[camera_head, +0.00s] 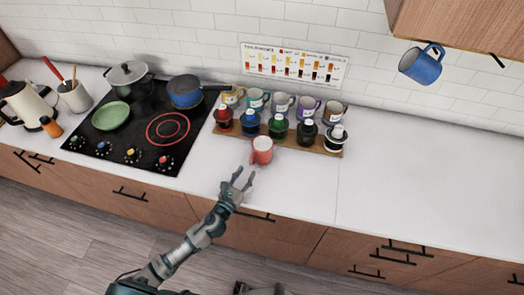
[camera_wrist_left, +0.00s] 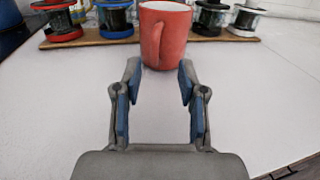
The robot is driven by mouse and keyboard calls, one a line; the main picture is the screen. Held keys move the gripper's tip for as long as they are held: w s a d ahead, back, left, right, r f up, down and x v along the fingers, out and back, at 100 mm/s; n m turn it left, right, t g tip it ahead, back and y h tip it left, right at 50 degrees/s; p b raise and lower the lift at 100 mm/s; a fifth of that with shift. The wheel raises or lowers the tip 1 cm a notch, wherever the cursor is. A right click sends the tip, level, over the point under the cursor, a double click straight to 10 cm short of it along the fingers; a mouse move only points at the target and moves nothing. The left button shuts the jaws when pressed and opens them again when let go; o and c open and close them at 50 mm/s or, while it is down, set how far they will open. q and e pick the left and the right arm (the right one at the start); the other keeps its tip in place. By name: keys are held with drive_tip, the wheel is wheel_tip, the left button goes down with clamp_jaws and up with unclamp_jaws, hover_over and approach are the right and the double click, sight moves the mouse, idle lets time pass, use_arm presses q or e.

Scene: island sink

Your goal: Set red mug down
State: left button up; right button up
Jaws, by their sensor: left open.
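The red mug (camera_head: 262,150) stands upright on the white counter, just in front of the wooden board with jars. In the left wrist view the red mug (camera_wrist_left: 166,36) is straight ahead, its handle turned toward me. My left gripper (camera_head: 242,177) is open and empty, low over the counter near its front edge. In the left wrist view the open fingers of my left gripper (camera_wrist_left: 159,80) point at the mug, with the mug just beyond the fingertips. I cannot make out my right gripper in the head view.
The wooden board (camera_head: 295,143) behind the mug holds several jars and mugs. A black cooktop (camera_head: 135,140) with a pot, a pan (camera_head: 186,92) and a green plate (camera_head: 110,115) is at left. A blue mug (camera_head: 422,65) hangs at upper right. The counter (camera_head: 430,170) at right is clear.

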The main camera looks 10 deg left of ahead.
sight(251, 162)
use_arm(q)
drive_tip(key=x, duration=0.4)
drive_tip(key=a+x, duration=0.1)
drive_tip(key=x, duration=0.1)
drive_tip(key=shift+w+d+f, duration=0.1)
drive_tip(key=shift+w, duration=0.1)
clamp_jaws()
